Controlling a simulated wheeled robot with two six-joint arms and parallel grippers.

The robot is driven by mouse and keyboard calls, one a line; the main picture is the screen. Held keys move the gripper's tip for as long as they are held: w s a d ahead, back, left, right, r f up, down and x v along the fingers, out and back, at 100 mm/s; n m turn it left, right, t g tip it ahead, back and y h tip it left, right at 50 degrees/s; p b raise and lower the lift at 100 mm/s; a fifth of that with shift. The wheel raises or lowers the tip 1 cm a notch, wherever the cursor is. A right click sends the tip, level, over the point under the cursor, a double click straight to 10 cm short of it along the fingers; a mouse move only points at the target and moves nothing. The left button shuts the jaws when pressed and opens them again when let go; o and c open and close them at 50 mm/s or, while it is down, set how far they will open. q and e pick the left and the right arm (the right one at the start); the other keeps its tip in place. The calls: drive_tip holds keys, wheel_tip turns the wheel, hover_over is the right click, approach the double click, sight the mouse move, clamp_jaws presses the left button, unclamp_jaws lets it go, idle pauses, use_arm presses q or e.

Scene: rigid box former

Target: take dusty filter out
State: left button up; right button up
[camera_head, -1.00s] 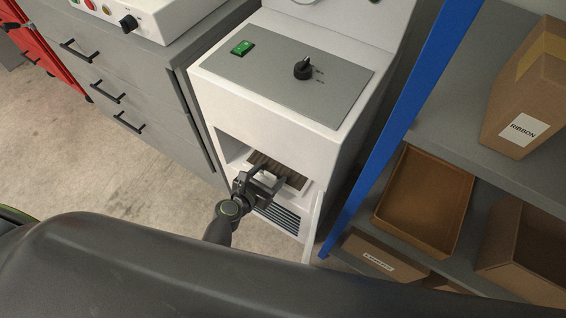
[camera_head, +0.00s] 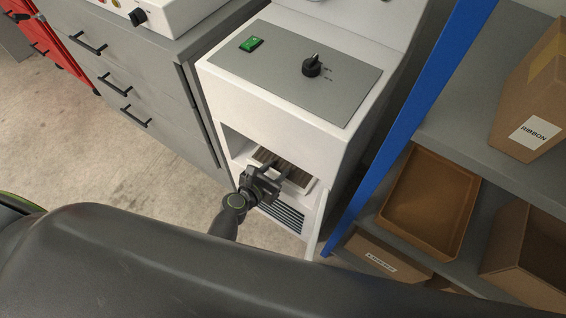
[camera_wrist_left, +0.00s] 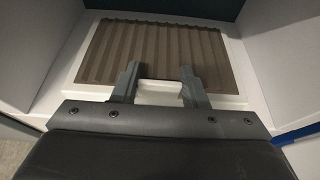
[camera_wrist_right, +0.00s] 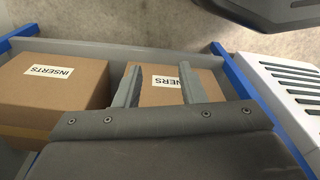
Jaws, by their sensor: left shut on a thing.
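The dusty filter (camera_head: 296,173) has brown pleats in a white frame. It lies in the lower opening of the white machine (camera_head: 275,105). In the left wrist view the filter (camera_wrist_left: 150,50) fills the space ahead of the fingers, inside pale walls. My left gripper (camera_head: 272,172) is at its front edge, shut on the filter's front part, with the fingertips a little apart. My right gripper (camera_wrist_right: 158,72) is open and empty, over boxes on a shelf in the right wrist view.
A blue-posted shelf (camera_head: 415,105) stands close on the right with an empty brown tray (camera_head: 430,205) and cardboard boxes, one marked RIBBON (camera_head: 530,105). A grey drawer cabinet (camera_head: 140,75) stands left of the machine.

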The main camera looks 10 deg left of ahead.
use_arm(q)
drive_tip(key=shift+r, duration=0.2)
